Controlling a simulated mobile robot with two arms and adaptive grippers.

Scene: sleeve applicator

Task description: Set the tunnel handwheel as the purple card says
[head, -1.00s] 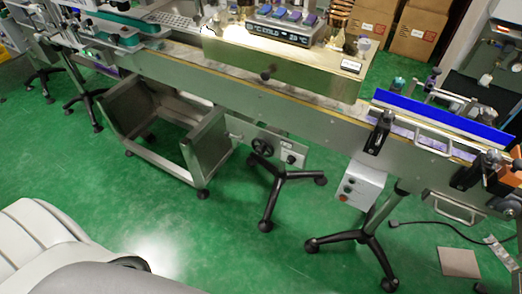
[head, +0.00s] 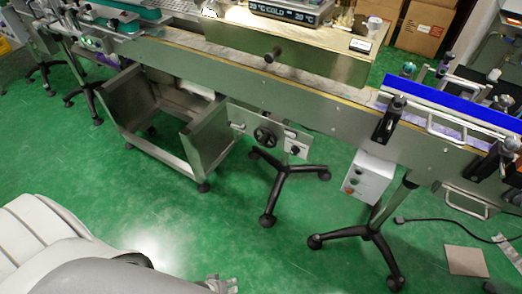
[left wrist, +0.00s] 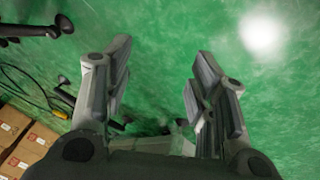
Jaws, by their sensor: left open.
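A dark handwheel (head: 265,135) sits on a metal panel under the conveyor, in the middle of the head view. A small dark knob (head: 297,150) is on the plate to its right. Another dark round knob (head: 272,54) sticks out of the front of the metal tunnel housing (head: 320,64). I cannot make out a purple card. My left gripper (head: 220,284) shows at the bottom edge of the head view, well below and in front of the handwheel. In the left wrist view its fingers (left wrist: 158,72) are spread and empty over green floor. My right gripper is not in view.
The conveyor (head: 215,66) runs across the head view. Black wheeled stand legs (head: 285,172), a metal frame (head: 170,150) and a white control box (head: 368,178) are below it. A grey floor plate (head: 466,261) lies at right. Green floor in front is open.

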